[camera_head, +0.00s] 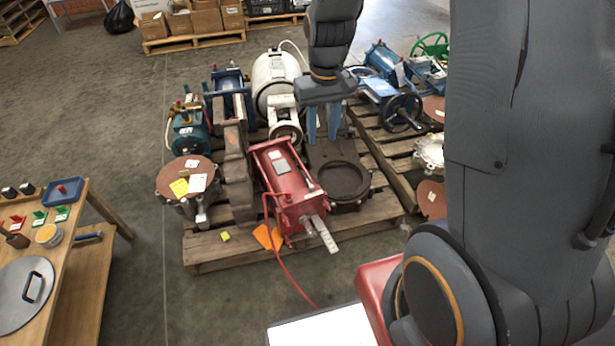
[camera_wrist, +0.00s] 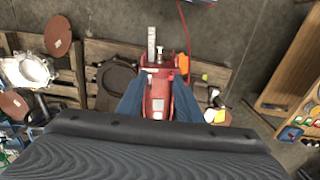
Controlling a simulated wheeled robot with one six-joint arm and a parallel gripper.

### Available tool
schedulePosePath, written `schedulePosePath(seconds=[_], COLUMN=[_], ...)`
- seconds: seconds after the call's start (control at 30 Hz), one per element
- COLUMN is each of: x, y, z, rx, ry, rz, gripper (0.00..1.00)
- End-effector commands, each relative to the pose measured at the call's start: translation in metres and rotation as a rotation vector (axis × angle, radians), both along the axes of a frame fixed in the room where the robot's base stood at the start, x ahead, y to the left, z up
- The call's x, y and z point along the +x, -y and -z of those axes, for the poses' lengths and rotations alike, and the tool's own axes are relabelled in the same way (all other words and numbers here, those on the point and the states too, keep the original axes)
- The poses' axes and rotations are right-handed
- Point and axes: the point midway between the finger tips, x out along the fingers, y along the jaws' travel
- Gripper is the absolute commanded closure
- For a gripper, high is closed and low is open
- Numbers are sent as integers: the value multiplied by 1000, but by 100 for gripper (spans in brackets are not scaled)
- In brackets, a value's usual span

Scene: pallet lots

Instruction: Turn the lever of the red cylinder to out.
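The red cylinder (camera_head: 287,178) lies on a wooden pallet, its near end pointing toward the front. In the wrist view the red cylinder (camera_wrist: 157,104) lies below and between my fingers. A pale flat bar (camera_head: 325,233) sticks out from its near end; it also shows in the wrist view (camera_wrist: 152,42). A small pale T-shaped piece (camera_wrist: 160,53) sits beside the bar; I cannot tell for sure which part is the lever. My gripper (camera_head: 322,132) is open, blue fingers apart and pointing down, above and behind the cylinder. In the wrist view my gripper (camera_wrist: 157,82) holds nothing.
A red hose (camera_head: 283,265) runs from the cylinder to the floor. An orange tag (camera_head: 268,237) lies on the pallet (camera_head: 217,250). A white tank (camera_head: 274,82), blue machines and a dark ring flange (camera_head: 343,183) stand close by. A wooden table (camera_head: 70,270) is at left. Floor in front is clear.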

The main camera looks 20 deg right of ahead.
Motion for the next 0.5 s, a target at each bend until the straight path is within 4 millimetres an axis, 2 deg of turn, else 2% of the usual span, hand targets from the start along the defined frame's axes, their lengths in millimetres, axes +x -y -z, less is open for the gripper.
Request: schedulePosePath(seconds=[0.03, 0.2, 0.4, 0.5], x=[23, 89, 148, 167], y=[1, 3, 6, 6], z=[29, 103, 197, 235], rx=[1, 5, 8, 10], ry=[-5, -5, -6, -5], rz=[-7, -40, -74, -89], gripper=[67, 67, 67, 67])
